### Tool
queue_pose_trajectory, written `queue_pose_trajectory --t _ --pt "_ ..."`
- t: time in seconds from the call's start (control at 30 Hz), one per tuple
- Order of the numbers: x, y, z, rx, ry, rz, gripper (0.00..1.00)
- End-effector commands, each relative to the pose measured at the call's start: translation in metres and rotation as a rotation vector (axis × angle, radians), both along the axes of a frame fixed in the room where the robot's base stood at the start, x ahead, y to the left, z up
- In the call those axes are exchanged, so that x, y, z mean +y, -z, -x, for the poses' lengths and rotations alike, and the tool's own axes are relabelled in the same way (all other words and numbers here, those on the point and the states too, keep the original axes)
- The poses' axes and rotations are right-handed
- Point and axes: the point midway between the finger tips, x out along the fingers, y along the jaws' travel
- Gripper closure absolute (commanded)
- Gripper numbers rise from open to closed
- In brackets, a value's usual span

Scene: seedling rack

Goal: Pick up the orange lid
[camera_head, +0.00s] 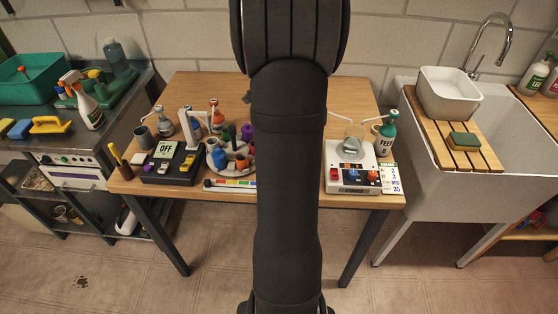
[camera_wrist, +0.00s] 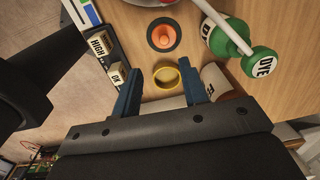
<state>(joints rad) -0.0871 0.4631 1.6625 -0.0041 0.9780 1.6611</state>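The lid is apart from both fingers.
A green bottle marked DYE (camera_wrist: 263,62) lies right of the lid in the wrist view. A dark box with HIGH and OK blocks (camera_wrist: 100,43) is on the left. In the head view, a white device (camera_head: 352,178) and a FEED bottle (camera_head: 386,136) stand right of my arm.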

Motion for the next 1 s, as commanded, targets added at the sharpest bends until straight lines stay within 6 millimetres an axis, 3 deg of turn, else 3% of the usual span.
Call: queue_pose_trajectory --t 0.13,0.37,0.7,1.0 --pt "0.0 0.026 -0.001 0.003 -0.001 0.0 0.6" --pt "0.001 0.04 -0.003 0.001 -0.001 0.0 0.6" --pt "0.003 0.082 -0.011 0.001 -0.001 0.0 0.6" --pt "0.003 0.088 -0.012 -0.002 -0.002 -0.001 0.6"
